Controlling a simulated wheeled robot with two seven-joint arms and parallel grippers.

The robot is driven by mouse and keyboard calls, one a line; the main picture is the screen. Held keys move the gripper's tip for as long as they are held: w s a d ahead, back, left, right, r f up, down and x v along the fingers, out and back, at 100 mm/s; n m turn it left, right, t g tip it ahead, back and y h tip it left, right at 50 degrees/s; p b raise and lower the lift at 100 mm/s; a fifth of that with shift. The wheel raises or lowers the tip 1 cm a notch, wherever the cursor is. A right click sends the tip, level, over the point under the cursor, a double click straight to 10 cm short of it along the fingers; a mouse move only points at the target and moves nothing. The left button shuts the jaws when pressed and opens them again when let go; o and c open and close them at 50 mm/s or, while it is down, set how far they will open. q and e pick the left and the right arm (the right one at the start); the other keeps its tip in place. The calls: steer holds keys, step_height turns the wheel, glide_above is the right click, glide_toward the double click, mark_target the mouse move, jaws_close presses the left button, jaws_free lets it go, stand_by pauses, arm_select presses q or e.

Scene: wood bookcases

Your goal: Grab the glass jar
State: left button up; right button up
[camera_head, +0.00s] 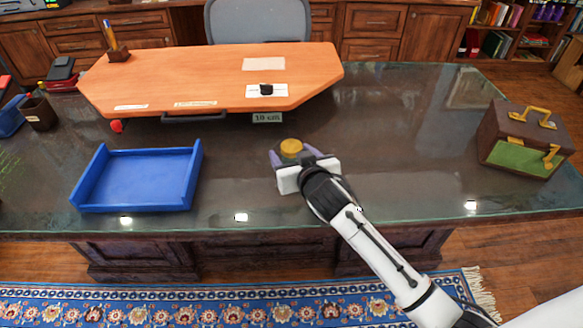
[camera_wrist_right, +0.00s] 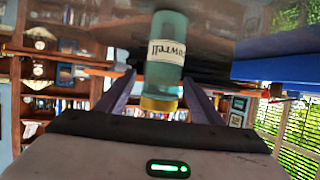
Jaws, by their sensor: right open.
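The glass jar has a gold lid (camera_head: 291,147) and stands on the dark glossy desk (camera_head: 385,150) near its middle. In the right wrist view the jar (camera_wrist_right: 166,72) shows upside down, with teal glass and a white label. My right gripper (camera_head: 290,157) is open, with its purple fingers on either side of the jar. In the right wrist view the fingers (camera_wrist_right: 162,100) also flank the lid end; I cannot tell whether they touch it. In the head view the gripper hides most of the jar's body. My left gripper is not in view.
A blue tray (camera_head: 140,180) lies to the left. An orange wooden board (camera_head: 210,75) with a "10 cm" tag (camera_head: 267,118) spans the desk's back. A brown and green case (camera_head: 525,140) stands at the right. The desk between jar and case is clear.

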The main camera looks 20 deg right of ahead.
steer(key=x, duration=0.4)
steer(key=shift+w+r, duration=0.1)
steer(key=shift+r, duration=0.1)
steer(key=c, duration=1.2)
